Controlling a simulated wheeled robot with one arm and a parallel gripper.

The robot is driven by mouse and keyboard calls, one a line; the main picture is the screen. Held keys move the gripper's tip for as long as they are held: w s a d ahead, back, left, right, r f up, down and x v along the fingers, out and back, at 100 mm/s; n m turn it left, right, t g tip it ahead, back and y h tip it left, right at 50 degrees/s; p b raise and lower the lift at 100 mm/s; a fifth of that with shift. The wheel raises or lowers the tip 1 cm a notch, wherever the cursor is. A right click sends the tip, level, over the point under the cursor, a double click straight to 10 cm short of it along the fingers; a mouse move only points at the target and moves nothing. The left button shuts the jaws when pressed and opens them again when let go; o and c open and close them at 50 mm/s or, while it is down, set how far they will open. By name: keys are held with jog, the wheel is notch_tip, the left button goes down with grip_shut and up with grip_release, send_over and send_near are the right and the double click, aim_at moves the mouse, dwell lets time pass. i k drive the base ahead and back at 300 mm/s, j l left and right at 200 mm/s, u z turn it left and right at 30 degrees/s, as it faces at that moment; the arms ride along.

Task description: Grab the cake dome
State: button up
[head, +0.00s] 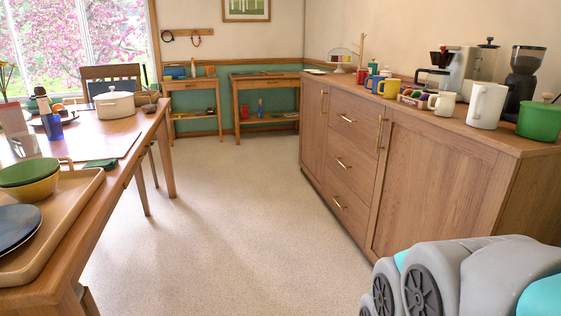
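A cake dome (341,56), small and far off in the head view, stands at the far end of the wooden sideboard. It looks like a clear cover over a low stand, with something orange-brown low inside it; details are too small to tell. My gripper is not in the picture. Only grey and teal parts of my own body show at the lower right, well apart from the dome.
The sideboard (435,185) runs along the right wall, bearing a mug tree (362,60), mugs, coffee maker (433,78), grinder (524,75) and green pot (540,120). A dining table (118,160) with a tray (72,205) is left. The floor (225,220) between is clear.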

aim_at(339, 54)
jog(key=i, duration=2.15)
jog(key=i+z, duration=0.2)
jog(key=i, duration=0.25)
jog(key=i+j+z, duration=0.2)
jog(key=i, duration=0.25)
jog(key=i+j+z, duration=0.1)
jog(key=i+z, duration=0.15)
jog(key=i, duration=0.2)
